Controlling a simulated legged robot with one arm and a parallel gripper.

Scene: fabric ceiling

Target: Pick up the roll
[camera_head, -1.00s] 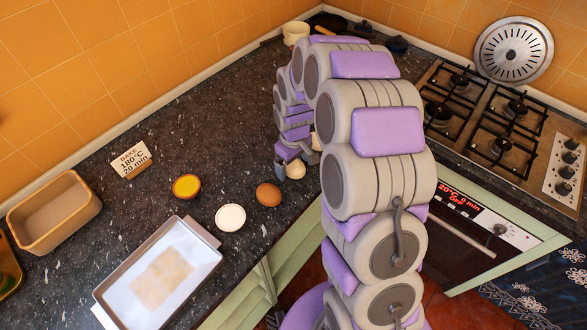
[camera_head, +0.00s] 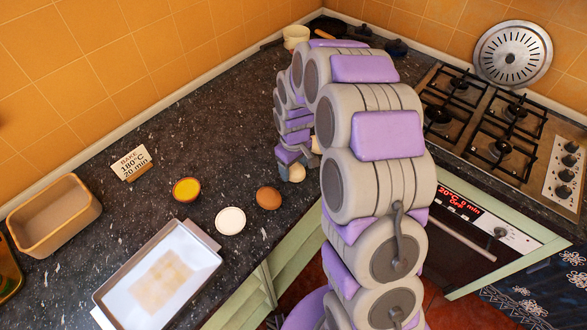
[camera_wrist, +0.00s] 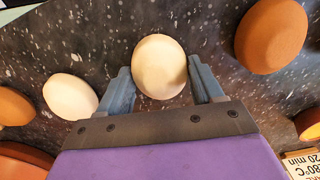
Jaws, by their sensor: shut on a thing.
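A pale, round roll (camera_wrist: 160,67) sits between the two blue-grey fingers of my gripper (camera_wrist: 158,72) in the wrist view. The gripper is shut on it, with a finger on each side. In the head view my gripper (camera_head: 296,160) is low over the dark counter, largely hidden by my arm, and the pale roll (camera_head: 297,174) shows at its tip. Whether the roll touches the counter is hard to tell. A second pale roll (camera_wrist: 70,97) lies to the left in the wrist view, and a brown roll (camera_wrist: 272,35) lies to the right.
On the counter are a brown roll (camera_head: 268,198), a white round dish (camera_head: 230,220), a yellow-filled bowl (camera_head: 186,189), a lined baking tray (camera_head: 207,240), a loaf tin (camera_head: 88,222) and a bake sign (camera_head: 131,163). A gas hob (camera_head: 468,139) is at right. The counter's back middle is clear.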

